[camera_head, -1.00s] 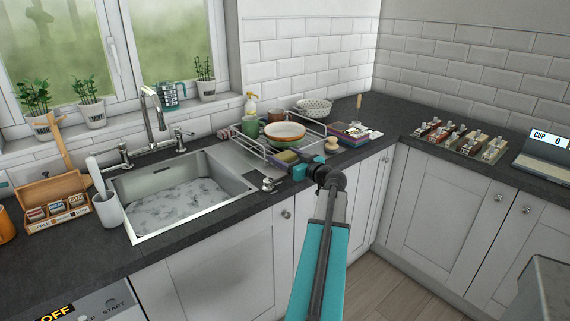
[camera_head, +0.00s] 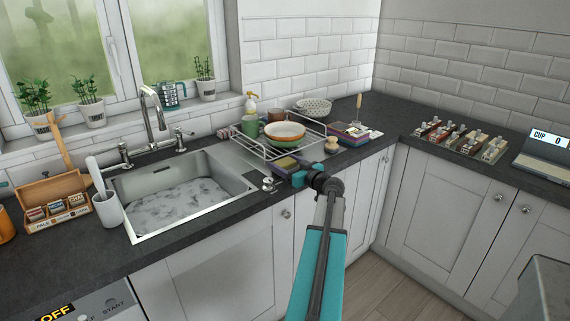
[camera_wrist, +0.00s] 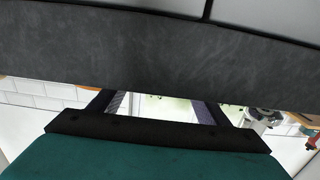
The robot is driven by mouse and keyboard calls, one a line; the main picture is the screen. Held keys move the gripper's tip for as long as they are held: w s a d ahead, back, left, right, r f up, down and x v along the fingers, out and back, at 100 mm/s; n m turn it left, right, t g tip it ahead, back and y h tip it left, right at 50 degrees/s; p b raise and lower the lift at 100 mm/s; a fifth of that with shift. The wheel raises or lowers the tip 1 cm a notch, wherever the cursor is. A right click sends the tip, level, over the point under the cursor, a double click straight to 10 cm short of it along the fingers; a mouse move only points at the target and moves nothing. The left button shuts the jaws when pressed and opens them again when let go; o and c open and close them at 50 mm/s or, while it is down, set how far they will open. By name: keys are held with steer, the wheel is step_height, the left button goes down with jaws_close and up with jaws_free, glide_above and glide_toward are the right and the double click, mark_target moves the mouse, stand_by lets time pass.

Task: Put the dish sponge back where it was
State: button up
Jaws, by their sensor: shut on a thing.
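The dish sponge (camera_head: 287,162), yellowish on top with a darker purple side, is at the front of the wire dish rack in the head view. My gripper (camera_head: 294,174) is at the sponge's near side and is shut on it. The fingers hide part of the sponge, and I cannot tell whether it touches the worktop. In the wrist view the two dark fingers of my gripper (camera_wrist: 158,105) show with a pale gap between them. The sponge cannot be made out there.
The wire dish rack (camera_head: 250,146) holds a bowl (camera_head: 284,133) and a green mug. A metal sink strainer (camera_head: 268,184) lies beside the sink (camera_head: 236,182). Dark worktop (camera_head: 225,218) is clear in front.

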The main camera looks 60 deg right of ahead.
steer(key=shift+f, duration=0.1)
stand_by(0.3)
steer(key=o, duration=1)
steer(key=shift+s, duration=0.15)
steer(key=v, duration=1.1)
steer(key=shift+s+a, duration=0.2)
steer(key=shift+s, duration=0.15)
